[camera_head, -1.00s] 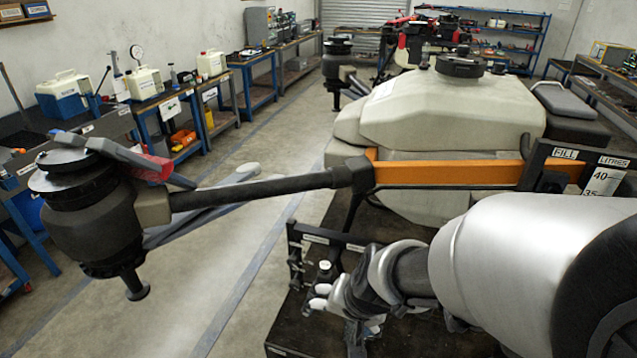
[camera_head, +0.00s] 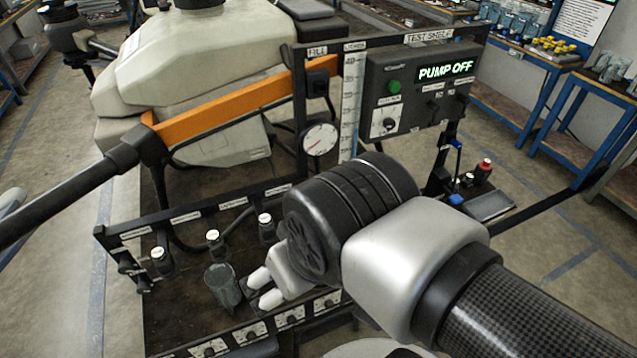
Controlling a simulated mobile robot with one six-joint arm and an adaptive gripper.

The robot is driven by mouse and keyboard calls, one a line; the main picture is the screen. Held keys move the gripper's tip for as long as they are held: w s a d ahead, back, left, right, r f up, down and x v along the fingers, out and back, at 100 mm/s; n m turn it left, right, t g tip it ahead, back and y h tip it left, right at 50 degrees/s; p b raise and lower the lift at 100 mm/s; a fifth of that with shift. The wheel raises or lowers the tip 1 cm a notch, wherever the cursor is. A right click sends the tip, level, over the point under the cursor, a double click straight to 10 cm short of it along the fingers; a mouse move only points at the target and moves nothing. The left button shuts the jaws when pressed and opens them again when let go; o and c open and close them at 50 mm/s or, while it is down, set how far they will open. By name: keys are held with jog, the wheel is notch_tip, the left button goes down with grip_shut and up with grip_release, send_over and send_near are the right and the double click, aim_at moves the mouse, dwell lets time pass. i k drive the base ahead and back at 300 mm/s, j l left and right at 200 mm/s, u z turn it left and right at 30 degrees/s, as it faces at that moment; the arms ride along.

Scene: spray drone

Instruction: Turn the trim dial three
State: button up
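A row of small dials with white plates runs along the front edge of the bench, below my gripper. From left they are a dial (camera_head: 208,348), a second dial (camera_head: 250,331), a third dial (camera_head: 291,316) and a fourth dial (camera_head: 327,300). Their labels are too small to read, so I cannot tell which is trim dial three. My gripper (camera_head: 265,288) is above and behind the row, its two white fingertips pointing left. The fingertips are slightly apart with nothing seen between them. It touches no dial that I can see.
A clear beaker (camera_head: 222,284) stands just left of my gripper. Several white-capped nozzles (camera_head: 213,236) hang on the rack behind. A control box (camera_head: 418,88) reads PUMP OFF, with a green button and a knob. A gauge (camera_head: 320,139) and an orange drone arm (camera_head: 225,103) are farther back.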

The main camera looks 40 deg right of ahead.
aim_at(252, 337)
jog(key=z, duration=1.15)
jog(key=u, duration=1.5)
jog(key=k+l, duration=0.1)
jog(key=l, duration=0.2)
jog(key=k+l, duration=0.15)
jog(key=l, duration=0.15)
jog(key=z, duration=0.05)
